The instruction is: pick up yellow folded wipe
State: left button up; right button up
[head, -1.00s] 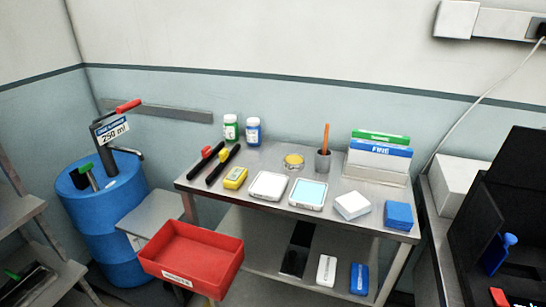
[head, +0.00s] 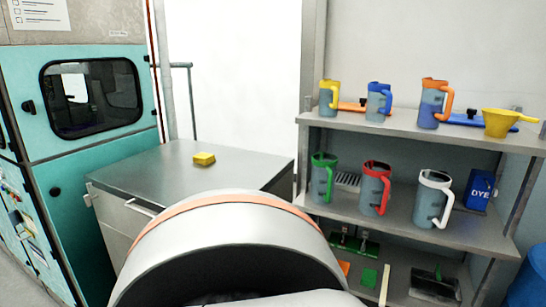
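A small yellow folded wipe (head: 204,159) lies on the bare metal top of a low cabinet (head: 150,185), left of the middle in the head view. Nothing touches it. A large rounded white part of my own body with an orange band fills the lower middle and hides the cabinet's near right part. Neither of my grippers shows in the head view.
A teal machine (head: 90,150) with a dark window stands left of the cabinet. Metal shelves (head: 400,228) at right hold several jugs with coloured handles, a yellow funnel (head: 510,122) and a blue DYE container (head: 481,189). The cabinet top around the wipe is clear.

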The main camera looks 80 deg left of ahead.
aim_at(202, 158)
jog(key=u, duration=3.1)
jog(key=j+z, duration=0.2)
jog(key=z, duration=0.2)
jog(key=i+j+z, duration=0.1)
jog(key=j+z, duration=0.15)
jog(key=z, duration=0.15)
jog(key=j+z, duration=0.2)
jog(key=z, duration=0.2)
jog(key=k+j+z, duration=0.2)
jog(key=j, duration=0.25)
jog(key=j+z, duration=0.25)
jog(key=j, duration=0.25)
jog(key=k+j, duration=0.1)
jog(key=j, duration=0.3)
jog(key=k+j, duration=0.15)
jog(key=j, duration=0.2)
jog(key=k+j+z, duration=0.1)
jog(key=j, duration=0.3)
jog(key=k+j, duration=0.1)
jog(key=j, duration=0.25)
jog(key=k+j, duration=0.15)
jog(key=j, duration=0.25)
jog(key=z, duration=0.05)
